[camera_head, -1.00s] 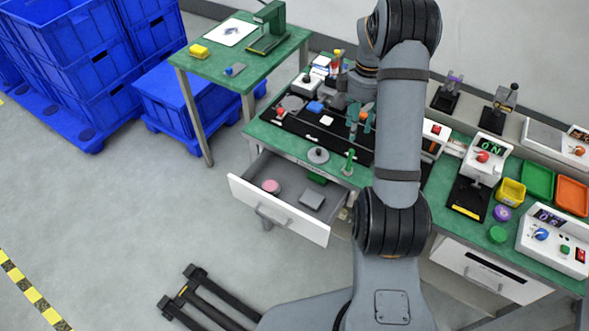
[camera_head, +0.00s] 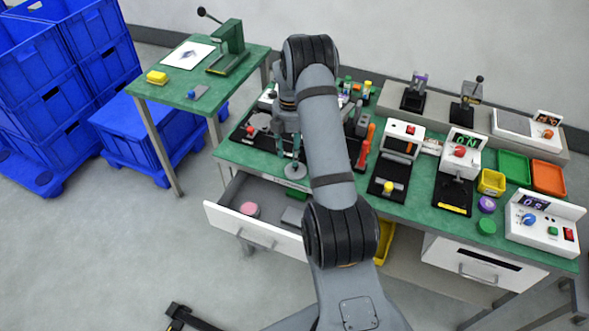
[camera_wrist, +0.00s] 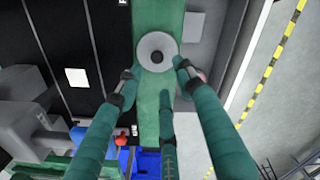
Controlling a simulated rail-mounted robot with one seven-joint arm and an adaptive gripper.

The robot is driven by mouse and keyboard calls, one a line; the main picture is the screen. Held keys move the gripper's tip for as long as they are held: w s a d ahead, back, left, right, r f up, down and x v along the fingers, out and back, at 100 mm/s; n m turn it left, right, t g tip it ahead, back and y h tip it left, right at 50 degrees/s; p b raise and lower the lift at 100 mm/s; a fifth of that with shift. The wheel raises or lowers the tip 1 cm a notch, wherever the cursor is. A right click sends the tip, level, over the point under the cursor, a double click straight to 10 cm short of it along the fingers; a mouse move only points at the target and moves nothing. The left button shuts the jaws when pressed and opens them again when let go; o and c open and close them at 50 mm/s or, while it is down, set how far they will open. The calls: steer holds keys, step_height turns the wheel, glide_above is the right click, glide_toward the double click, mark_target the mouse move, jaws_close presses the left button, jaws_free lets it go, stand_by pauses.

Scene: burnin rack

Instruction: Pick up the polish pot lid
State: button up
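The polish pot lid appears to be the round grey disc with a dark knob (camera_wrist: 157,52) on the green bench's front edge. It also shows in the head view (camera_head: 296,171), just below my fingers. My gripper (camera_wrist: 156,71) is open, with its teal fingertips apart at the lower left and lower right of the disc in the wrist view. Nothing is held between them. In the head view my gripper (camera_head: 288,152) hangs over the disc. The gap in height between fingertips and disc is hard to judge.
An open drawer (camera_head: 255,230) below the bench holds a round pink thing (camera_head: 249,209). Devices and small bins fill the bench's right side.

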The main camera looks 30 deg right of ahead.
mark_target(296, 169)
steer(key=f, duration=0.1)
steer(key=d+f+p, duration=0.1)
steer(key=f, duration=0.1)
steer(key=shift+s+d+f, duration=0.15)
steer(key=shift+s+f, duration=0.1)
steer(key=shift+s, duration=0.15)
steer(key=shift+w+f, duration=0.15)
steer(key=shift+f, duration=0.4)
steer(key=shift+c, duration=0.3)
steer(key=c, duration=0.8)
jaws_close()
